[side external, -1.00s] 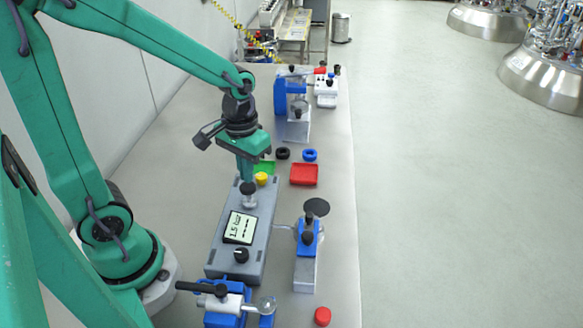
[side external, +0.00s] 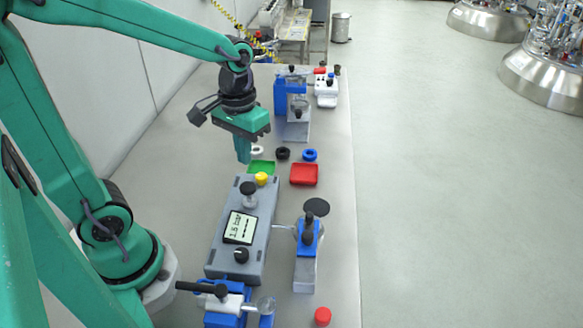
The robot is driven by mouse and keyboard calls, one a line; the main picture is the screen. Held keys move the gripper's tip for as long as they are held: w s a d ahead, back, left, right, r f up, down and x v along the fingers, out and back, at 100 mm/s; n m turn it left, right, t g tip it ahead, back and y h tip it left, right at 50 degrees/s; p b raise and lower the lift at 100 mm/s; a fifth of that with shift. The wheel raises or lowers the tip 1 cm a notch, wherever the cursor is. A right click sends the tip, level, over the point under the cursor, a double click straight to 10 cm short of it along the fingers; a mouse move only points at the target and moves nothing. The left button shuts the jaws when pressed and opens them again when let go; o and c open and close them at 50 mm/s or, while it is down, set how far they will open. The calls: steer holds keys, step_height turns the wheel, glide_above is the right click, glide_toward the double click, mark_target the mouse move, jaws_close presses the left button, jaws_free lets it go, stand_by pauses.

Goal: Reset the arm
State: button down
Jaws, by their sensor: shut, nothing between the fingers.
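My green arm reaches over the bench from the left. My gripper (side external: 243,156) is shut and empty, pointing down in the air above the bench. In the picture it is behind and left of the grey box (side external: 222,262) with a small display (side external: 240,227), a dark knob (side external: 241,254), a black-topped knob (side external: 248,188) and a yellow button (side external: 262,179). The gripper appears apart from all of them.
Green (side external: 262,168) and red (side external: 304,174) trays lie beyond the box, with white (side external: 257,152), black (side external: 283,153) and blue (side external: 310,155) rings behind. Blue-and-metal devices stand at the back (side external: 281,97), right (side external: 307,240) and front (side external: 225,320). A red cap (side external: 322,316) lies front right. The bench's left side is clear.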

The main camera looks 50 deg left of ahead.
steer(key=shift+r, duration=0.1)
steer(key=s+r+m+t, duration=0.3)
steer(key=s+r+t, duration=0.2)
steer(key=s+r, duration=0.1)
steer(key=shift+d+r+t, duration=0.3)
steer(key=shift+d+r, duration=0.05)
steer(key=shift+r, duration=0.3)
stand_by(1.9)
